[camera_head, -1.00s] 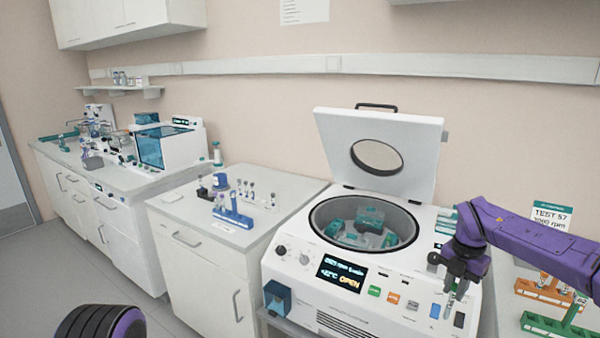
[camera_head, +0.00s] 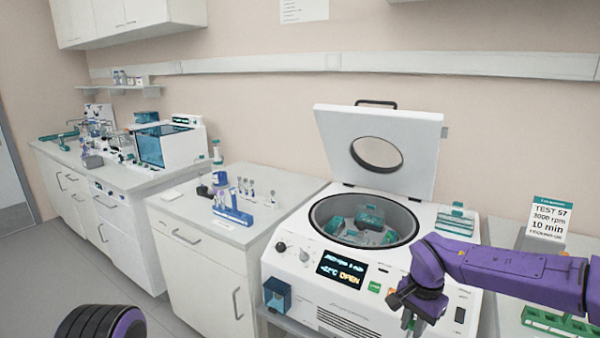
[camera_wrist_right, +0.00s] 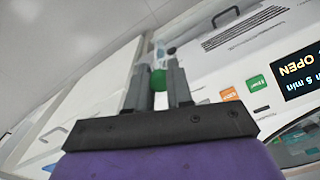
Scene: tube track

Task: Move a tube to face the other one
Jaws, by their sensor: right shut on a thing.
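My right gripper (camera_head: 410,318) is in front of the centrifuge's (camera_head: 300,255) control panel, at its right part. In the right wrist view the right gripper (camera_wrist_right: 158,88) is shut on a green-capped tube (camera_wrist_right: 158,79); only the green part shows clearly between the fingers. The centrifuge's lid (camera_head: 345,135) is up, and its display (camera_head: 341,270) reads OPEN. Teal buckets (camera_head: 370,217) sit in the round bowl. I cannot tell whether a second tube is in one of them. My left gripper is not in view.
A green rack (camera_head: 560,325) stands right of the centrifuge, by a sign (camera_head: 549,217) reading TEST 57, 3000 rpm, 10 min. A blue rack (camera_head: 232,213) and small tubes stand on the cabinet to the left. The raised lid stands behind the bowl.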

